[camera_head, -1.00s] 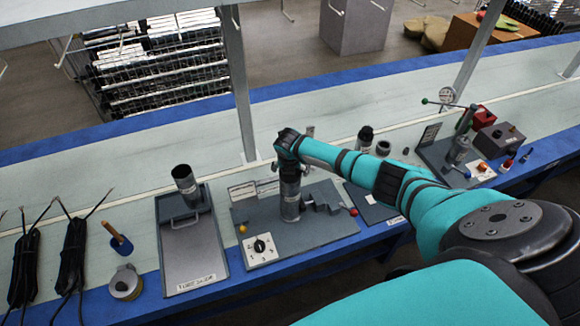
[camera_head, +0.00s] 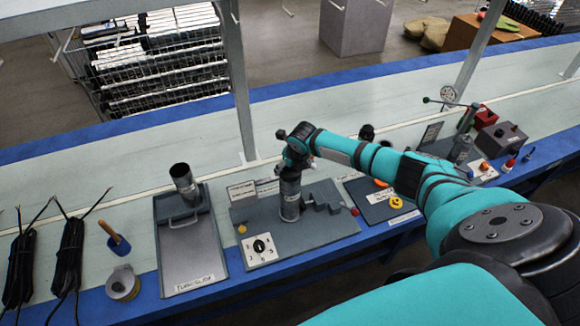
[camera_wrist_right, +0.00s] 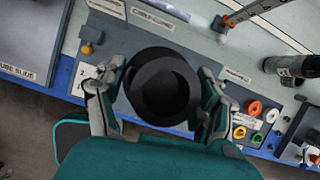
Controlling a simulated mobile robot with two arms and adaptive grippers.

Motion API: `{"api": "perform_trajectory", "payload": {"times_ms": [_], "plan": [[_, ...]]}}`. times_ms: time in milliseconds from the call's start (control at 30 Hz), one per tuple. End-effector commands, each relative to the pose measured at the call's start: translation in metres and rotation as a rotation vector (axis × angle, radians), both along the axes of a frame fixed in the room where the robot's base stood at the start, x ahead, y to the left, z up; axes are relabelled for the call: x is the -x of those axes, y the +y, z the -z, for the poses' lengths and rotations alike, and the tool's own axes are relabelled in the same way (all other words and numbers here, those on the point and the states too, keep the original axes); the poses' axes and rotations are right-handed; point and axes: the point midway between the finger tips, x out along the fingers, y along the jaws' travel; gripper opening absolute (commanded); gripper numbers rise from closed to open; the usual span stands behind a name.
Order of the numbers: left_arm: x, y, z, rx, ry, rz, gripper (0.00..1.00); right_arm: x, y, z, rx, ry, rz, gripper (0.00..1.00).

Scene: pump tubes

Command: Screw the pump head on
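My right gripper (camera_wrist_right: 160,105) has its fingers on either side of a black round piece with a ring-shaped rim (camera_wrist_right: 162,85), apparently the pump head, seen end-on in the wrist view. Both fingers appear to press against its sides. In the head view the right gripper (camera_head: 296,160) sits at the top of an upright grey metal cylinder (camera_head: 290,200) on a dark fixture plate (camera_head: 325,228). The gripper hides the cylinder's top, so the fit between piece and cylinder cannot be told. My left gripper is not in view.
Left of the fixture, a tray (camera_head: 193,262) holds a tilted metal tube (camera_head: 184,182). A selector dial (camera_head: 261,247) is at the plate's front left. A board with coloured rings (camera_head: 396,203) lies to the right. A dark-topped cylinder (camera_head: 366,132) stands behind my arm.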

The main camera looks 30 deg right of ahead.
Motion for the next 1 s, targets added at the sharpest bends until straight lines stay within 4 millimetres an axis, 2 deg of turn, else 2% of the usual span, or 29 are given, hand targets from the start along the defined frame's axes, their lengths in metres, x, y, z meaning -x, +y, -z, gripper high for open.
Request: {"api": "perform_trajectory", "payload": {"times_ms": [33,133,167,367,533,700,1000], "plan": [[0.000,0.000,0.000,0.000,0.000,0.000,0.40,0.000,0.001,0.000,-0.001,0.000,0.000,0.45],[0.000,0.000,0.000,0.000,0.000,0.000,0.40,0.000,0.001,0.000,-0.001,0.000,0.001,0.32],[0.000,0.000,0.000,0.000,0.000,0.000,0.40,0.000,0.001,0.000,-0.001,0.000,0.001,0.31],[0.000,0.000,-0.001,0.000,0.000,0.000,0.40,0.000,0.001,-0.001,-0.001,0.000,0.008,0.31],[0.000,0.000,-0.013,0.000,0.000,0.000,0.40,0.000,0.002,-0.003,-0.002,0.001,0.157,0.31],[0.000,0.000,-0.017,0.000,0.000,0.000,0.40,0.000,0.001,-0.001,-0.001,0.001,0.293,0.31],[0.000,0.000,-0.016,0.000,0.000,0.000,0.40,0.000,0.001,0.000,-0.001,0.000,0.312,0.31]]}}
